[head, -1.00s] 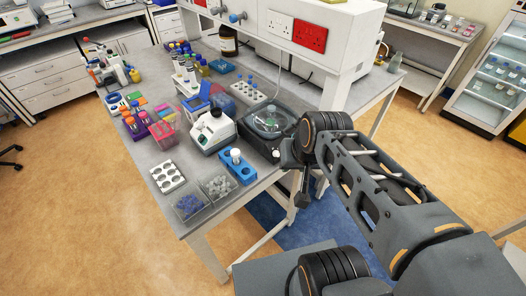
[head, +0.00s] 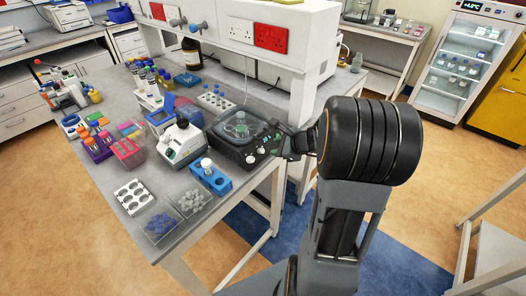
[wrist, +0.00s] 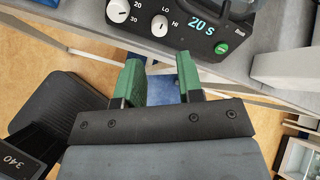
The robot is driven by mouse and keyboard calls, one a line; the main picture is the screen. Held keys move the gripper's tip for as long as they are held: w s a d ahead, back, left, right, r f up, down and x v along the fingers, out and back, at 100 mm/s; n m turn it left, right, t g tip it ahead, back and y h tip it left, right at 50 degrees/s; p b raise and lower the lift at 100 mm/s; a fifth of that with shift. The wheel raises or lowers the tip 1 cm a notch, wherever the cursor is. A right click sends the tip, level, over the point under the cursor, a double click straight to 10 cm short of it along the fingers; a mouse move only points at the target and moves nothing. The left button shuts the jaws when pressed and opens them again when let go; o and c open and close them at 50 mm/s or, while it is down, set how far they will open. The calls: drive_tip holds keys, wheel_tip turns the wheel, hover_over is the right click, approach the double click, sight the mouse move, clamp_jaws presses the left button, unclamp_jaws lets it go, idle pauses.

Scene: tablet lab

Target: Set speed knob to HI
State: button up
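The dark device with a clear round lid (head: 217,128) sits at the table's right edge. In the wrist view its front panel (wrist: 238,22) shows a display reading "20 s" and a green button (wrist: 221,47). The white speed knob (wrist: 157,33) is beside the LO and HI labels; its exact setting is too small to tell. Another white knob (wrist: 118,10) has 20 and 30 beside it. My gripper (wrist: 161,72) is open and empty, its two green fingers apart and short of the panel. In the head view my gripper (head: 290,146) is just right of the device.
A blue rack (head: 211,181) and a white instrument (head: 180,143) stand left of the device. The shelf unit with sockets (head: 270,36) rises behind. Floor is open in front of the table.

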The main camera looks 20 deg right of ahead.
sight(263, 150)
drive_tip(key=x, duration=0.8)
drive_tip(key=shift+w+f, duration=0.2)
drive_tip(key=shift+c, duration=0.3)
clamp_jaws()
